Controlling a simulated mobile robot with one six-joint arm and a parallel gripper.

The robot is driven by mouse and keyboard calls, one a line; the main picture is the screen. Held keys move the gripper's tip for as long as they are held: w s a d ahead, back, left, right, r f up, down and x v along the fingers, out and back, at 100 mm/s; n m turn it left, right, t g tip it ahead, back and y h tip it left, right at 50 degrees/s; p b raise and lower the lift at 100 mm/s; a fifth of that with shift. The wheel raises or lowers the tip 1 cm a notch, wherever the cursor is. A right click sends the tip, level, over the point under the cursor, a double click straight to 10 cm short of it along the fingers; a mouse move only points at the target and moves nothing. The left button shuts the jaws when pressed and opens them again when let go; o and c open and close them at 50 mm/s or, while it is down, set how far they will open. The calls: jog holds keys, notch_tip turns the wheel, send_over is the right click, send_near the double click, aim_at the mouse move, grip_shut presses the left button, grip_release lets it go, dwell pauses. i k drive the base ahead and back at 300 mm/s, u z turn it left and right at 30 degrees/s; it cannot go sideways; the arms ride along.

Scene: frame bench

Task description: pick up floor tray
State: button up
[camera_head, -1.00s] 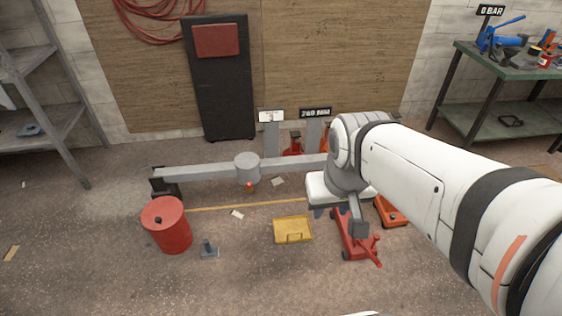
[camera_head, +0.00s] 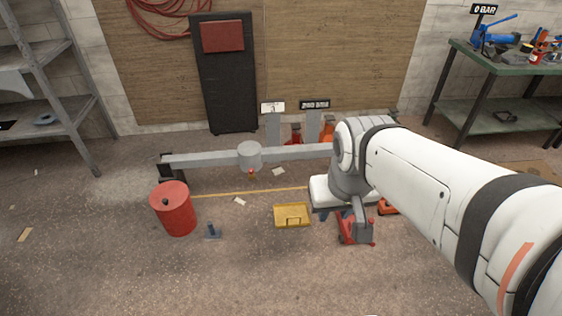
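The floor tray (camera_head: 292,220), a shallow yellow tray with a dark handle on its near side, rests on the concrete floor near the middle of the picture. My gripper (camera_head: 328,212) points down just right of the tray, beneath my white arm. It appears apart from the tray. Its dark fingertips are small and partly hidden by my wrist, so its opening does not show.
A red jack (camera_head: 355,227) is close on the right. A grey beam (camera_head: 205,160) runs behind. The near floor is clear.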

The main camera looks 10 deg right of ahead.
aim_at(293, 215)
jog(key=z, duration=0.05)
jog(key=i, duration=1.6)
jog(key=z, duration=0.95)
jog(key=k, duration=0.75)
jog(key=z, duration=0.2)
jog(key=i, duration=0.85)
jog(key=u, duration=0.1)
